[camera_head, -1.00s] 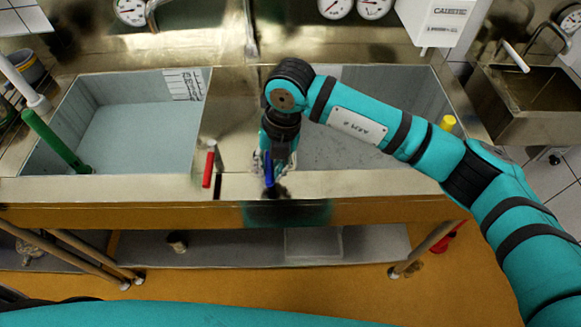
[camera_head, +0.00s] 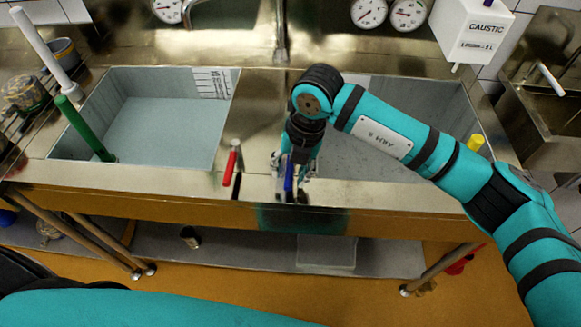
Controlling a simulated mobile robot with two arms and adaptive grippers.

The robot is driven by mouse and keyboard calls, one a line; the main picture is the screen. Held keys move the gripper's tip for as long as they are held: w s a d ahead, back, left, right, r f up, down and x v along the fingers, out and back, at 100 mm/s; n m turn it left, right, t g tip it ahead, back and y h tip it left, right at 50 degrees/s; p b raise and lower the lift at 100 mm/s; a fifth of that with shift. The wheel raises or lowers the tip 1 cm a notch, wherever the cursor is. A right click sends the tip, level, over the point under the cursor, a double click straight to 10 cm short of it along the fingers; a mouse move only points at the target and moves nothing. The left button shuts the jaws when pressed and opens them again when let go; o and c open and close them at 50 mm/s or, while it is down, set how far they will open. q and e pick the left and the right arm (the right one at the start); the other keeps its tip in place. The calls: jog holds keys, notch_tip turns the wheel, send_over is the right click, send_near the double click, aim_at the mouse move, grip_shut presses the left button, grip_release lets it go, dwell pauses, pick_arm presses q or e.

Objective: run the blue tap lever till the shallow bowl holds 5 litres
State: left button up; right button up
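The blue tap lever (camera_head: 289,177) stands at the front edge of the steel sink unit. My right gripper (camera_head: 291,186) reaches down over it from above, with the lever between its fingers. The wrist hides part of the fingers, so I cannot tell if they are closed on it. Two basins show: the left basin (camera_head: 160,130) has a pale, even bottom and a marked scale (camera_head: 211,82) on its back wall. The right basin (camera_head: 430,105) is grey and partly behind my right arm. I cannot tell water levels, nor for sure which basin is the shallow bowl. My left gripper is not in view.
A red lever (camera_head: 230,165) stands just left of the blue one. A green handle (camera_head: 85,128) leans in the left basin, and a yellow-topped piece (camera_head: 475,142) stands by the right basin. Round gauges (camera_head: 368,12) and a caustic dispenser (camera_head: 470,32) are on the back wall.

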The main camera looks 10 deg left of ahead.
notch_tip(320, 180, up, 12)
jog(key=d, duration=0.2)
jog(key=shift+w+d, duration=0.15)
jog(key=shift+f, duration=0.15)
dwell(2.8)
